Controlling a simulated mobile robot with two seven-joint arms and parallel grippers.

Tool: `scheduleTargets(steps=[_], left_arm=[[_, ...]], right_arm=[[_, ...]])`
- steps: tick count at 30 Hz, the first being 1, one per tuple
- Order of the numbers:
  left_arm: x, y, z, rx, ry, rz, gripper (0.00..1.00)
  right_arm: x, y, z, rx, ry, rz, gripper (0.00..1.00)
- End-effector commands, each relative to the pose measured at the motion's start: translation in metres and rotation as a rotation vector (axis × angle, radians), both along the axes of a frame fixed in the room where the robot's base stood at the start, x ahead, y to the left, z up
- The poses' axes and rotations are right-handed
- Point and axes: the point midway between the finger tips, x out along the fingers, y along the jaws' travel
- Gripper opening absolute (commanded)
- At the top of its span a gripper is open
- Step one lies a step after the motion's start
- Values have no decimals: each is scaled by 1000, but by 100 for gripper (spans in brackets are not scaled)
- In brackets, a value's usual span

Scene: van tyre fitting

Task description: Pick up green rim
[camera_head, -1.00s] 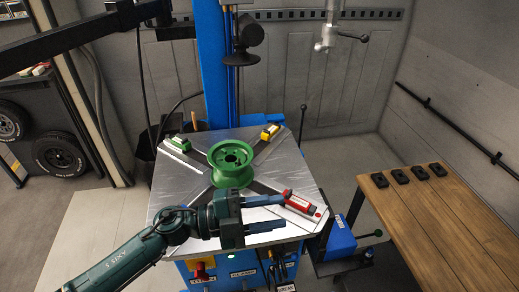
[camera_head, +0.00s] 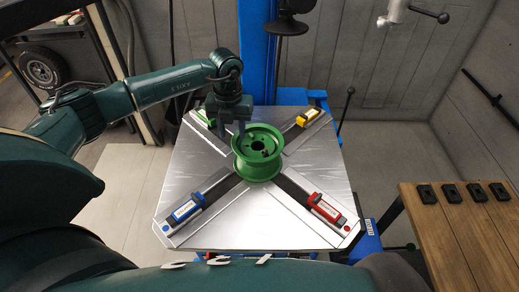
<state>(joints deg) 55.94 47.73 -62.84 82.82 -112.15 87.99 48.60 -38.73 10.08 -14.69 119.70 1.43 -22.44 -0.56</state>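The green rim (camera_head: 258,158) sits flat at the middle of the metal turntable (camera_head: 262,215) of the tyre machine, with its dished face and holes upward. My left gripper (camera_head: 232,132) points down at the rim's far left edge. Its two fingers are apart, with one just outside the rim's edge and the other near or over its lip. I cannot tell whether the fingers touch the rim. My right gripper is not in view.
Red (camera_head: 326,208), blue (camera_head: 185,211), yellow (camera_head: 307,117) and green (camera_head: 203,117) clamps lie around the rim on the turntable. A dark machine head (camera_head: 291,24) hangs behind. A wooden bench (camera_head: 455,235) with several black blocks stands at right.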

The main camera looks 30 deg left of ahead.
Motion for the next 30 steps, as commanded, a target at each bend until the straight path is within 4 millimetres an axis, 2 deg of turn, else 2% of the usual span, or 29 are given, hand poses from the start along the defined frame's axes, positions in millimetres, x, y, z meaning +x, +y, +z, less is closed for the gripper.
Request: scheduleTargets(steps=[3, 10, 18, 27, 30], left_arm=[[0, 0, -16, -1, 1, 0, 38], [1, 0, -33, -2, 3, -1, 38], [5, 1, -71, -3, 1, -2, 38], [5, 1, -76, -3, -1, -2, 38], [5, 1, -75, -3, -1, -2, 30]], right_arm=[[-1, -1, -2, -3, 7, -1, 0], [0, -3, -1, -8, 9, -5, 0], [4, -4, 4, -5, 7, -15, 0], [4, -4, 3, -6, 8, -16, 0], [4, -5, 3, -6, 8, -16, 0]])
